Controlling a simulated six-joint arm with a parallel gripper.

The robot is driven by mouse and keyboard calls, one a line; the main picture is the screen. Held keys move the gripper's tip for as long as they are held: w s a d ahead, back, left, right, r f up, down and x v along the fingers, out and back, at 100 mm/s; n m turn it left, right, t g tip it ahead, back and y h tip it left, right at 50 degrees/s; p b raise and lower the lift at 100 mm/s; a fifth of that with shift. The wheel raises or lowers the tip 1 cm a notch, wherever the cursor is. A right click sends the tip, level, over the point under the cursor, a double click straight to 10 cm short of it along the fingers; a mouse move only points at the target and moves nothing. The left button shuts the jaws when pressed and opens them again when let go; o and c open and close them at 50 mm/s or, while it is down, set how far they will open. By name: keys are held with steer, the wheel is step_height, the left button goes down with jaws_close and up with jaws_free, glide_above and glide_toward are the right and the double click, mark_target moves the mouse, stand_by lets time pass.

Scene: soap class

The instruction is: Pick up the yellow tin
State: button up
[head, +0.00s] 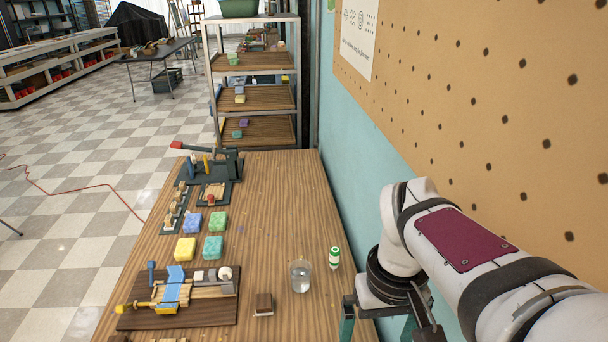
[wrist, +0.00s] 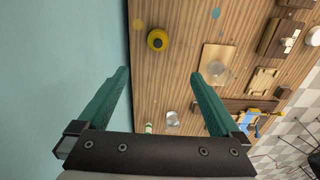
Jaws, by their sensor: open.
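A round yellow tin with a dark centre (wrist: 157,40) sits on the wooden table in the wrist view, near the table edge along the blue wall. I do not see it in the head view. My gripper (wrist: 160,73) is open and empty above the table. In the wrist picture the tin appears just beyond the fingertips, between their lines and apart from both. In the head view my gripper is at the lower right, partly cut off by the bottom edge.
A glass (head: 300,277) and a green-and-white bottle (head: 335,258) stand near the wall side. A tool board (head: 215,312), several soap bars (head: 213,247) and a clamp-like press (head: 215,165) occupy the left side. A wooden board (wrist: 218,52) lies right of the tin.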

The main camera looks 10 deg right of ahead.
steer(key=s+a+f+m+y, duration=0.1)
steer(key=s+a+f+m, duration=0.1)
steer(key=s, duration=0.4)
steer(key=s+a+f+m, duration=0.2)
steer(key=s+a+m, duration=0.1)
steer(key=s+a, duration=0.2)
steer(key=shift+s+y, duration=0.4)
steer(key=shift+s, duration=0.6)
steer(key=shift+f, duration=0.1)
